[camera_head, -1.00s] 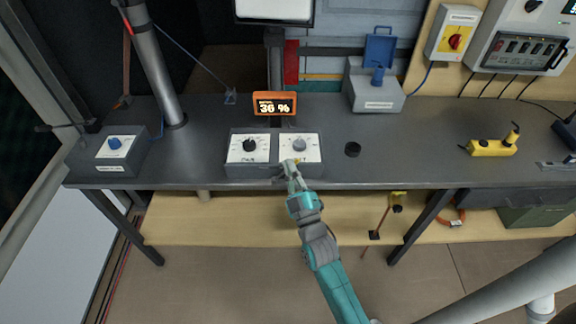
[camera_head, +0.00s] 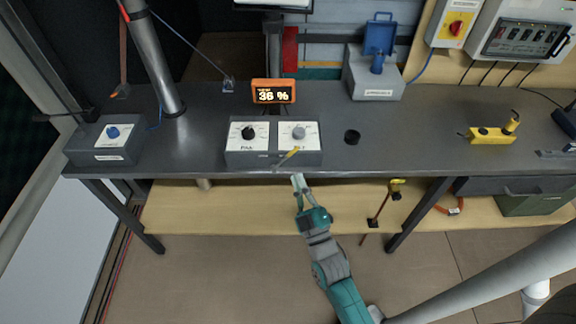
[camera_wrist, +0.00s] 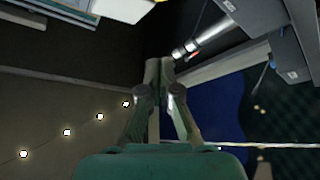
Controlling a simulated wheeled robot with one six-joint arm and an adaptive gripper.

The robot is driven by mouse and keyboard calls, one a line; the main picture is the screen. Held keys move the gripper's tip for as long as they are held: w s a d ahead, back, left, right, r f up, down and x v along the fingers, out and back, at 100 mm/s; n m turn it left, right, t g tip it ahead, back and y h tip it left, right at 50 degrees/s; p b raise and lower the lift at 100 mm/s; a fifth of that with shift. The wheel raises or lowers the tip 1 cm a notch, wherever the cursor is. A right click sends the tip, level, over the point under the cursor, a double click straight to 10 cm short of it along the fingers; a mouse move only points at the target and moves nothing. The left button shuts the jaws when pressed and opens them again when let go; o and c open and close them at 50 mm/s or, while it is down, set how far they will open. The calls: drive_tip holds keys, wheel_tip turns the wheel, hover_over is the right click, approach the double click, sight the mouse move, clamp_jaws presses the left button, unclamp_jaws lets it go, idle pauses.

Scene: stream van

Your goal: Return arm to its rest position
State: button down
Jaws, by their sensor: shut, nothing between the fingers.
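My gripper (camera_head: 298,179) is in front of the workbench's front edge in the head view, below the panel with the two dials. It is shut and empty, and it touches nothing that I can see. In the wrist view my gripper (camera_wrist: 166,66) points toward a dark area, with its fingers together. My teal and grey arm reaches up from the bottom of the head view. The black dial (camera_head: 248,132) and the grey dial (camera_head: 298,131) sit side by side on white plates. The orange display (camera_head: 273,92) behind them reads 36 %.
The dark workbench (camera_head: 210,166) spans the view. A blue-knob box (camera_head: 113,133) stands left, and a grey box with a blue lid (camera_head: 376,75) at the back. A wooden shelf (camera_head: 240,215) is below.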

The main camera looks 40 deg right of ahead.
drive_tip(key=s+a+f+m+g+y, duration=0.15)
drive_tip(key=s+a, duration=0.25)
drive_tip(key=s, duration=0.4)
drive_tip(key=s+a+f+m+g+y, duration=0.1)
drive_tip(key=s+a+f+y, duration=0.15)
drive_tip(key=s, duration=0.45)
drive_tip(key=s+a+r+m+g+y, duration=0.1)
drive_tip(key=s+a+g, duration=0.1)
drive_tip(key=s, duration=0.6)
drive_tip(key=s+a+r+m+g+y, duration=0.1)
drive_tip(key=s+a+m+g, duration=0.1)
drive_tip(key=s, duration=0.6)
drive_tip(key=shift+s+a+r, duration=0.2)
drive_tip(key=shift+a+r, duration=0.1)
